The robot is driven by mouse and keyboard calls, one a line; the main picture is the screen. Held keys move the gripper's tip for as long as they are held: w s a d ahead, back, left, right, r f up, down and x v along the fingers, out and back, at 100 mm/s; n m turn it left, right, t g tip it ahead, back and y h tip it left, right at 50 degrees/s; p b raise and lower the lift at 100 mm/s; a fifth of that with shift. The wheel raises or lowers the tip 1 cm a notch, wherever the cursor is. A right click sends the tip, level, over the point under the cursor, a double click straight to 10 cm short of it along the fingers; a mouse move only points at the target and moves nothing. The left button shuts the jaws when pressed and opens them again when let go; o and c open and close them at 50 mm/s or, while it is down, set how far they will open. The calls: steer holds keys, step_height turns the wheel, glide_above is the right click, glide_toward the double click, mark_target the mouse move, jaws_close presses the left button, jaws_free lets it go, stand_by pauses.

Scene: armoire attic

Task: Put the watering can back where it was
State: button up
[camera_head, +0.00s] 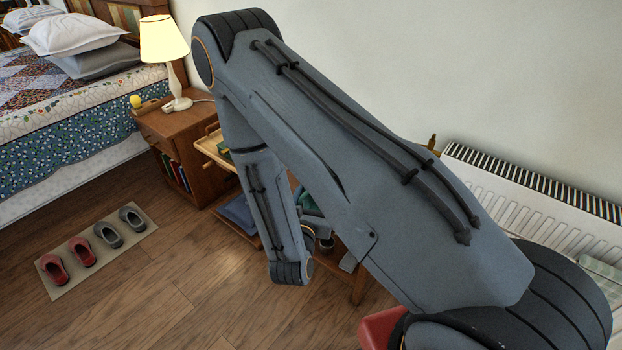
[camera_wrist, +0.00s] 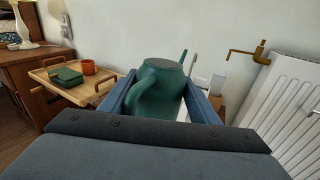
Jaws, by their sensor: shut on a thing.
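The green watering can (camera_wrist: 158,98) fills the middle of the wrist view, with its curved handle at the left and its thin spout behind to the right. My gripper (camera_wrist: 161,88) is shut on it, with one blue finger on each side. The can looks upright. In the head view my arm hides most of the can and the gripper; a small teal patch, likely the can, shows beside the lower arm (camera_head: 308,203). I cannot tell what lies directly under the can.
A wooden tray (camera_wrist: 96,98) with a green box (camera_wrist: 66,77) and an orange mug (camera_wrist: 88,67) is at the left. A white radiator (camera_wrist: 288,100) with a brass valve (camera_wrist: 246,52) is at the right. A nightstand (camera_head: 188,131) bears a lamp (camera_head: 164,42). Slippers lie on a mat (camera_head: 95,256); floor nearby is clear.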

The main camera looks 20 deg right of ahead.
steer(key=w+f+h+b, duration=0.1)
steer(key=w+f+b, duration=0.2)
steer(key=w+b, duration=2.15)
steer(key=shift+w+d+f+p, duration=0.2)
steer(key=shift+w+f, duration=0.35)
steer(key=shift+f, duration=1.05)
steer(key=shift+w+d+f+p, duration=0.15)
steer(key=shift+w+f, duration=0.4)
steer(key=shift+f, duration=1)
steer(key=shift+w+d+f+p, duration=0.1)
steer(key=shift+w+f+p, duration=0.3)
steer(key=shift+f, duration=1.2)
steer(key=shift+w+f, duration=0.15)
steer(key=shift+f, duration=0.05)
steer(key=o, duration=1.3)
